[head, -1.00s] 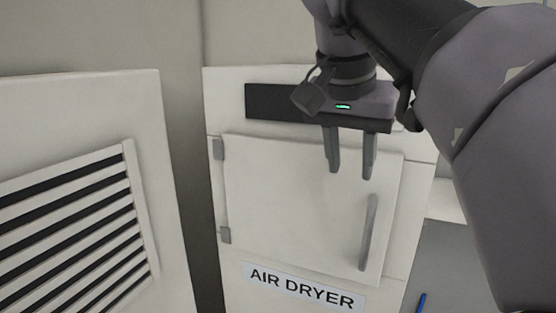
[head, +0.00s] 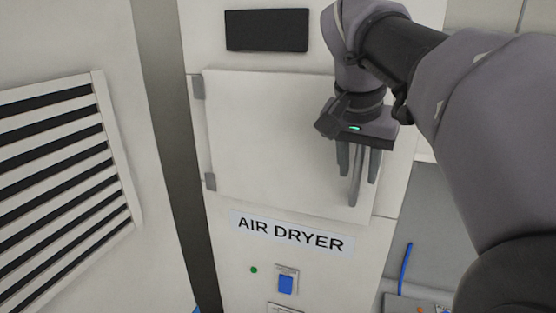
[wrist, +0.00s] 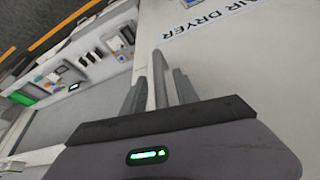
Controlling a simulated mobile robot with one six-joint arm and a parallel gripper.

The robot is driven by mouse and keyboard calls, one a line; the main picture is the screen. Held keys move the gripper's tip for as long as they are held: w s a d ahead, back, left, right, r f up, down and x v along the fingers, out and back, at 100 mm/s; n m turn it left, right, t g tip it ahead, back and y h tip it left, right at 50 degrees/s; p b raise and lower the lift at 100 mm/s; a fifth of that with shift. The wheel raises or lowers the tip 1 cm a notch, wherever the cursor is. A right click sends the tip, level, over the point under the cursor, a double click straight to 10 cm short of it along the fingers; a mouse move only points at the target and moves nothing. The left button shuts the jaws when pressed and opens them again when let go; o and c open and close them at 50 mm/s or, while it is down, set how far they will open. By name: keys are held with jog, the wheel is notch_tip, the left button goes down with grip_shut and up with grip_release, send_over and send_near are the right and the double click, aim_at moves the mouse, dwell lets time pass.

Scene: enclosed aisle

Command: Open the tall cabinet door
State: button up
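The white cabinet door (head: 265,135) is above the AIR DRYER label (head: 290,232) in the head view. It has two grey hinges on its left side and looks shut. Its grey vertical bar handle (head: 355,188) is near the right edge. My gripper (head: 358,175) is at the handle, fingers pointing down, with one finger on each side of the bar. The fingers look apart, not closed on the bar. In the wrist view the handle (wrist: 160,78) shows between the fingers of my gripper (wrist: 158,90). Whether a finger touches it, I cannot tell.
A louvred panel (head: 60,150) stands at the left, across a narrow dark gap. Below the label are a green light (head: 253,270) and a blue switch (head: 286,284). A grey recess with a blue cable (head: 405,268) is at the right.

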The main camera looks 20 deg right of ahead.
grip_shut()
dwell(1.4)
